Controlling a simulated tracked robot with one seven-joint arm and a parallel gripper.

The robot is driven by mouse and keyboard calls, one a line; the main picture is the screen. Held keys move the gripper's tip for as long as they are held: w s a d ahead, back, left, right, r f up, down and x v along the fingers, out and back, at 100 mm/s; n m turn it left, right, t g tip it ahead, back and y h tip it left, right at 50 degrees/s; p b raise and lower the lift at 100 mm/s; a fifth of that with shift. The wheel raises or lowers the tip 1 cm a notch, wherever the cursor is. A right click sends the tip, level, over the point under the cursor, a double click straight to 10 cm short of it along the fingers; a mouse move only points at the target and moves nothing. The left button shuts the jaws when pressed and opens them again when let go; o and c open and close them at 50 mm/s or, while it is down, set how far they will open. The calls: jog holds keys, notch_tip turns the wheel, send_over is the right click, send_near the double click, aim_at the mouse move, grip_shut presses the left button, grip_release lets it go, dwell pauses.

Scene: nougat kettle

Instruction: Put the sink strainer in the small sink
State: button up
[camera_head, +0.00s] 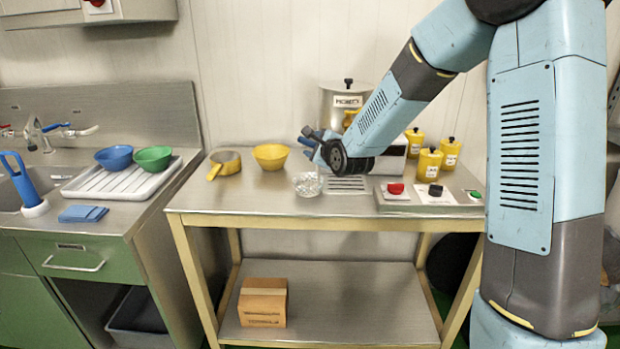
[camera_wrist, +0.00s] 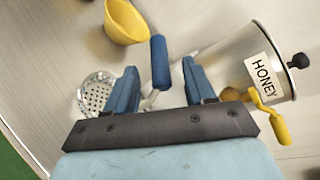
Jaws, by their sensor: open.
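The sink strainer, a round perforated metal disc (camera_wrist: 97,95), lies on the steel tabletop just left of my gripper in the wrist view. In the head view it appears as a shiny round piece (camera_head: 307,185) near the table's front edge. My gripper (camera_wrist: 160,86) is open above the table, its two blue fingers apart. The strainer is not between them. In the head view my gripper (camera_head: 312,140) is partly hidden by my wrist. A sink basin (camera_head: 42,182) shows at the far left in the steel counter, partly cut off by the picture edge.
A blue-handled tool (camera_wrist: 159,62) shows between and beyond the fingers. A yellow bowl (camera_head: 270,156), a yellow pan (camera_head: 225,163) and a HONEY pot (camera_wrist: 272,65) stand nearby. A drainboard (camera_head: 125,185) with two bowls lies beside the sink. A control panel (camera_head: 432,195) is at right.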

aim_at(309, 143)
jog(key=x, duration=0.4)
jog(key=shift+w+f, duration=0.1)
jog(key=shift+f, duration=0.1)
grip_shut()
dwell(0.3)
